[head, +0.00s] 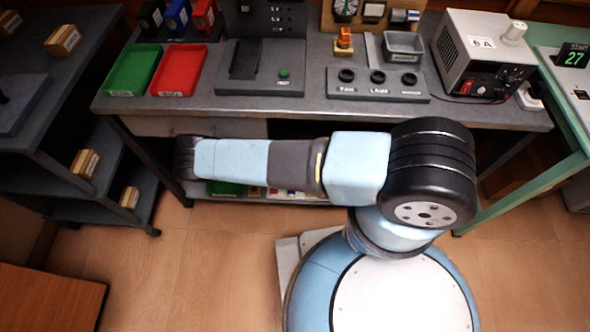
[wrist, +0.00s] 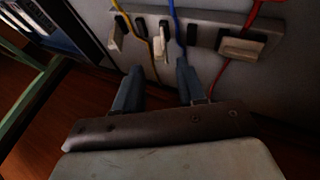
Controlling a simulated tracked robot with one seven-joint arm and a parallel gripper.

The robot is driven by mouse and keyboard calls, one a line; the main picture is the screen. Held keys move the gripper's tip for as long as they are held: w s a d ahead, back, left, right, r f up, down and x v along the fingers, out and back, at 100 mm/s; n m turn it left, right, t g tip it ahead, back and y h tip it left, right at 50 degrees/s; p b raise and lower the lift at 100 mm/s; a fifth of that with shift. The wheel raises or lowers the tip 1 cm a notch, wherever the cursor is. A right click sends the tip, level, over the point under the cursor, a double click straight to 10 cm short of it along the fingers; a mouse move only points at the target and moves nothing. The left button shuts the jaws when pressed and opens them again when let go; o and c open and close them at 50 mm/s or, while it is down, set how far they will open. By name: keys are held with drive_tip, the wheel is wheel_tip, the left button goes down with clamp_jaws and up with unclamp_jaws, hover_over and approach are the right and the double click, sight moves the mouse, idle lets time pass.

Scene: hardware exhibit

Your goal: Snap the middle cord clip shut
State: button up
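In the wrist view a row of cord clips sits on a grey rail (wrist: 205,18). The middle cord clip (wrist: 162,38) is a pale upright piece beside dark parts, with a blue cord (wrist: 176,25) running down by it. The left clip (wrist: 115,38) is pale with a yellow cord (wrist: 138,28) beside it. The right clip (wrist: 240,46) is a wider pale piece at a red cord (wrist: 222,75). I cannot tell which clips are latched. My gripper (wrist: 159,66) is open and empty, its fingers apart just below the middle clip. The head view does not show my gripper or the clips.
In the head view the workbench (head: 300,112) carries a green tray (head: 132,70), a red tray (head: 179,70), a switch panel (head: 378,84) and a grey power unit (head: 480,58). A dark shelf unit (head: 75,148) stands left. Open wooden floor (head: 170,270) lies before the bench.

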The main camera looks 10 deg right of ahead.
drive_tip(key=x, duration=0.6)
drive_tip(key=shift+d+f, duration=0.25)
drive_tip(key=shift+f, duration=0.05)
drive_tip(key=shift+c, duration=0.4)
clamp_jaws()
